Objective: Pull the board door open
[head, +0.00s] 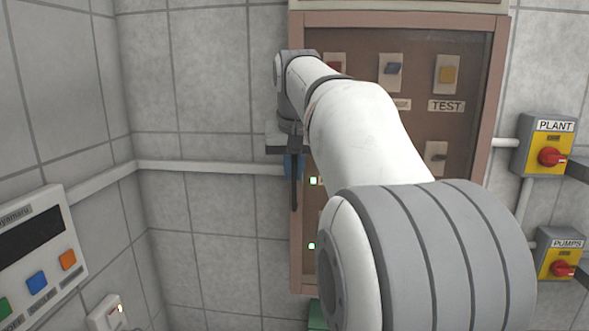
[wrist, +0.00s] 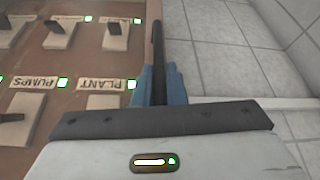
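The board door (head: 460,130) is a brown-framed, see-through panel on the wall in the head view, and it looks closed. Its dark upright bar handle (head: 295,190) is at the left edge. In the wrist view the handle (wrist: 157,40) runs between the two blue fingers of my gripper (wrist: 160,80). The fingers sit close against both sides of the bar, with no clear gap. In the head view my gripper (head: 292,166) is at the handle, and my arm hides much of the door's middle.
Red-and-yellow PLANT (head: 550,145) and PUMPS (head: 560,254) switches stand right of the board. A white control panel (head: 38,250) is on the left wall. A white conduit (head: 210,167) runs along the wall left of the door. The wall left of the handle is otherwise bare.

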